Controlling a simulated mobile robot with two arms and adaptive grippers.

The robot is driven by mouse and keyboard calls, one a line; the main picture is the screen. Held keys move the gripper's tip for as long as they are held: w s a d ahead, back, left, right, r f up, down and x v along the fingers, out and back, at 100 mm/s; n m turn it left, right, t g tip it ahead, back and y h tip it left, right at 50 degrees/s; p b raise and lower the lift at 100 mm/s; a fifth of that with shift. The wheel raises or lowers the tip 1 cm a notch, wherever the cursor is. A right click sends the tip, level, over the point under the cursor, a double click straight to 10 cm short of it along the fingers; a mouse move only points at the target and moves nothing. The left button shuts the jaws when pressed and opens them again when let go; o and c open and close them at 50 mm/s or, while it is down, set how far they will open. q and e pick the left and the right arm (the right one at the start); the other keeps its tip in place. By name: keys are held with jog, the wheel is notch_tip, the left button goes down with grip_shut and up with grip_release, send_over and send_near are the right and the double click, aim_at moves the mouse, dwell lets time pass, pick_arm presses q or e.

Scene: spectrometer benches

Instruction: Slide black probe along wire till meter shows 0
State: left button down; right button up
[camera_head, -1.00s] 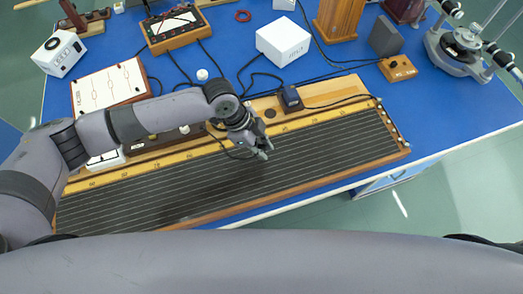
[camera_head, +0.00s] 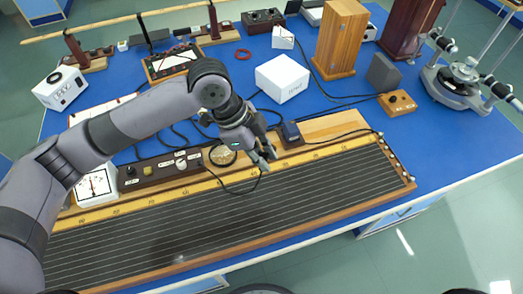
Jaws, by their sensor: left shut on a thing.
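My left gripper (camera_head: 266,165) is over the long wooden wire board (camera_head: 330,214), above its scale edge near the middle. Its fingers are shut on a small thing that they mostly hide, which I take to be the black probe. A thin black lead loops down from the fingers over the board's parallel wires. The white meter (camera_head: 97,186) stands at the board's left end, beside a brown control box (camera_head: 150,172). A needle shows on its dial, but its reading is too small to make out. My right gripper is not in view.
A wooden block (camera_head: 340,38) and a metal instrument (camera_head: 465,80) stand farther back. Black leads cross the blue bench. The board's right half is clear.

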pick_arm(q)
send_over(258, 201)
jog(key=w, duration=0.2)
jog(key=f, duration=0.8)
jog(key=d+f, duration=0.1)
jog(key=f, duration=0.4)
jog(key=shift+s+b, duration=0.25)
jog(key=shift+b, duration=0.15)
jog(key=shift+f+b, duration=0.65)
jog(key=shift+b, duration=0.25)
jog(key=shift+a+r+p, duration=0.2)
jog(key=shift+a+p, duration=0.05)
jog(key=shift+p, duration=0.05)
jog(key=shift+s+a+p, duration=0.3)
jog(key=shift+a+p, duration=0.15)
jog(key=shift+a, duration=0.3)
jog(key=shift+s+f, duration=0.1)
jog(key=shift+f, duration=0.1)
jog(key=shift+s+a+f, duration=0.15)
jog(key=shift+f, duration=0.15)
dwell(1.0)
jog(key=c, duration=1.9)
grip_release()
jog(key=o, duration=0.4)
jog(key=shift+r, duration=0.15)
jog(key=shift+o, duration=0.2)
jog(key=shift+w, duration=0.2)
